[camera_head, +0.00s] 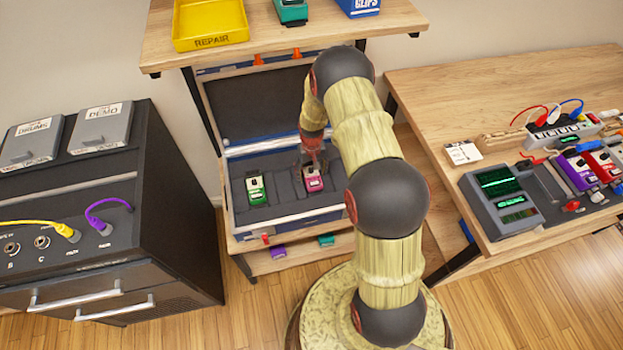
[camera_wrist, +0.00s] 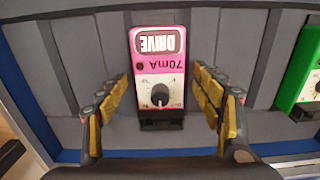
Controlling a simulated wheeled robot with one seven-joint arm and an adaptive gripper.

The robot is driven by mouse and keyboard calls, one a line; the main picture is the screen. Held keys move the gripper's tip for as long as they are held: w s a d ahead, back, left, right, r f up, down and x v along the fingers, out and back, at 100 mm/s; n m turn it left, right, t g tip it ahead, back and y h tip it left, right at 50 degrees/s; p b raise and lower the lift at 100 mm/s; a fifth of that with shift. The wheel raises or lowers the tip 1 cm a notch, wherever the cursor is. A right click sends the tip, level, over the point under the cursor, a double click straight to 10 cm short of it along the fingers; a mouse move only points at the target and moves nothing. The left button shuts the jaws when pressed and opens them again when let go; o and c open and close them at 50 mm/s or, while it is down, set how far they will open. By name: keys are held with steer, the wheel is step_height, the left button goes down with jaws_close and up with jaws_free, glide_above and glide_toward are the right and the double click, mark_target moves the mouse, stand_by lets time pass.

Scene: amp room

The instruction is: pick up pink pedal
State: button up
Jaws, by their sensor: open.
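The pink pedal (camera_wrist: 159,70) lies in a dark foam slot of the open case, with its DRIVE label upside down in the wrist view. In the head view the pink pedal (camera_head: 313,181) sits in the right part of the case. My gripper (camera_wrist: 162,112) is open, with one finger on each side of the pedal's lower half. The fingers look apart from its sides; whether they touch it is hard to tell. In the head view my gripper (camera_head: 314,158) is just above the pedal and partly hides it.
A green pedal (camera_head: 256,189) sits in the same case (camera_head: 290,218), left of the pink one. The raised lid (camera_head: 255,105) stands behind. A shelf with a yellow tray (camera_head: 210,24) overhangs the case. A black cabinet (camera_head: 150,200) is left and a wooden workbench (camera_head: 450,95) right.

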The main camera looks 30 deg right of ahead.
steer(key=c, duration=0.3)
steer(key=c, duration=1.3)
steer(key=shift+r, duration=0.1)
